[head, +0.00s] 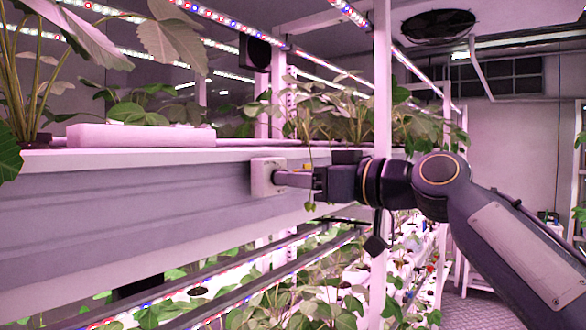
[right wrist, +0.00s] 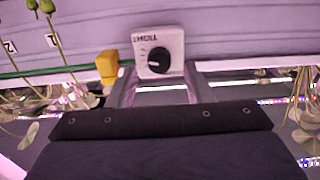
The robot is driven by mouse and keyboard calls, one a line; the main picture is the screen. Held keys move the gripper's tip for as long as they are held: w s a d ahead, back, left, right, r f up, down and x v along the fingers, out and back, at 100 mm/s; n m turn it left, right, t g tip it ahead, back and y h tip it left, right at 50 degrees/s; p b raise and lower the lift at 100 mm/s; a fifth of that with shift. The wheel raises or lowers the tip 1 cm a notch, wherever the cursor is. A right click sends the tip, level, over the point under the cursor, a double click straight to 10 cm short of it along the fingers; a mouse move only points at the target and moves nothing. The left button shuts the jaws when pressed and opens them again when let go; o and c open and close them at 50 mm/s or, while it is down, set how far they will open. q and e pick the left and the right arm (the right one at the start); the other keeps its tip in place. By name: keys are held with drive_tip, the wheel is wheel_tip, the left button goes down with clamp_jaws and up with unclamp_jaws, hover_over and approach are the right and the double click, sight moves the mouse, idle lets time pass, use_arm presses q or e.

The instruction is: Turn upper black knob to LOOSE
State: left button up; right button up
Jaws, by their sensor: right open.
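The black knob (right wrist: 159,60) sits on a small white box (right wrist: 158,48) on the front of the grey rack rail. The box carries the word TIGHT, which appears upside down in the right wrist view; a LOOSE label cannot be read. In the head view the white box (head: 262,177) shows at the rail, with the knob hidden. My right gripper (head: 287,178) reaches in from the right, right at the box. Its two fingers (right wrist: 158,88) are open and spread to either side below the knob; I cannot tell whether they touch it. My left gripper is out of view.
A yellow block (right wrist: 107,66) sits beside the white box. Numbered marks and hanging fruit stems (right wrist: 50,25) are at the left of the wrist view. Leafy plants (head: 320,115) stand above the rail, near my right arm. A white upright post (head: 382,80) stands behind the arm.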

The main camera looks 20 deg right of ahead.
drive_tip(key=shift+x, duration=0.95)
drive_tip(key=shift+c, duration=0.4)
drive_tip(key=c, duration=0.9)
drive_tip(key=shift+s+f+n+b, duration=0.1)
drive_tip(key=shift+n+b, duration=1.55)
drive_tip(key=shift+n, duration=3.5)
drive_tip(key=shift+f+n+b, duration=0.15)
drive_tip(key=shift+n+b, duration=1.5)
drive_tip(key=shift+n, duration=3.5)
drive_tip(key=shift+a, duration=0.1)
